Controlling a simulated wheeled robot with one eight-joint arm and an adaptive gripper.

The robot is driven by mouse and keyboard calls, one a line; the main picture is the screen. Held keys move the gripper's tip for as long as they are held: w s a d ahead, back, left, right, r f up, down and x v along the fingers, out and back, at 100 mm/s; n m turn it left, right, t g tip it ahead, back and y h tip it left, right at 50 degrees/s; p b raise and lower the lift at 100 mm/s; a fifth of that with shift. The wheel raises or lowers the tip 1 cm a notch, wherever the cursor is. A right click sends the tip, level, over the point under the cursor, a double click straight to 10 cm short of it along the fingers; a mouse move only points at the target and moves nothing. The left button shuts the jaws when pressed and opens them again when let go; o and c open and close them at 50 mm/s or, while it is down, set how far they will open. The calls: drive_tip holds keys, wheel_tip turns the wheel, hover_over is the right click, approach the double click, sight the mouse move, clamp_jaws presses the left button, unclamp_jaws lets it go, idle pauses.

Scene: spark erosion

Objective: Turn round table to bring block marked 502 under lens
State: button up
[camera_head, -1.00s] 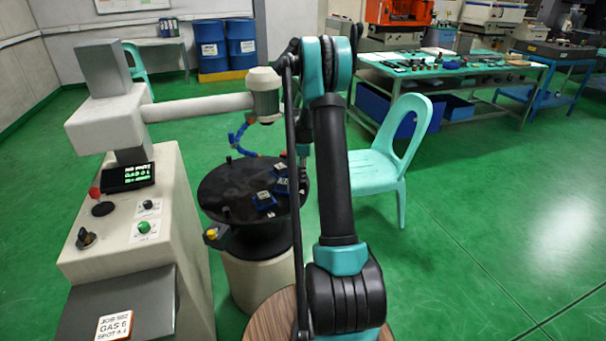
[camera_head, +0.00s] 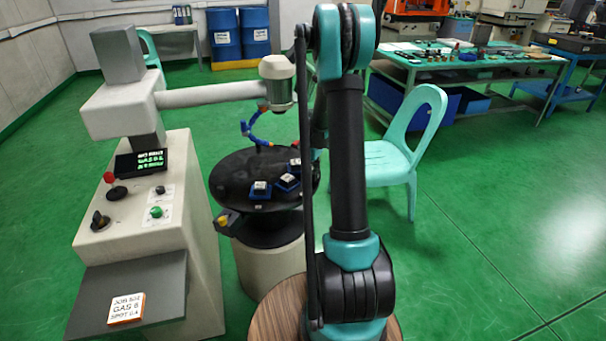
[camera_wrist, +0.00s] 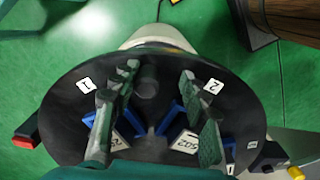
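The black round table (camera_head: 235,178) stands on a pale drum beside the machine. It carries several small blocks in blue holders; one block (camera_head: 260,187) sits near its front edge. The lens (camera_head: 278,82) is a pale cylinder on the machine's arm, above the table's far side. In the wrist view, my gripper (camera_wrist: 158,72) is open over the table (camera_wrist: 70,110), its fingers apart. A left block (camera_wrist: 121,142) and a right block (camera_wrist: 187,142) show between or beside the fingers. The right label seems to end in 02; I cannot read either surely. In the head view my arm hides the gripper.
The machine's console (camera_head: 140,205) stands left of the table, with a job card (camera_head: 126,308) on its shelf. A turquoise chair (camera_head: 395,160) stands close behind my arm. A loaded workbench (camera_head: 460,62) is at the back right. Green floor is clear at right.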

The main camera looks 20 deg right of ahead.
sight(303, 193)
drive_tip(key=s+a+m, duration=0.2)
drive_tip(key=s+a, duration=0.1)
drive_tip(key=s+a+m, duration=0.2)
drive_tip(key=shift+a+r, duration=0.1)
drive_tip(key=shift+r, duration=0.15)
wheel_tip(303, 193, up, 17)
drive_tip(key=s+a+f+m+t, duration=0.2)
drive_tip(key=s+a+f, duration=0.1)
drive_tip(key=s, duration=0.7)
drive_tip(key=shift+s, duration=0.25)
drive_tip(key=shift+a+f, duration=0.1)
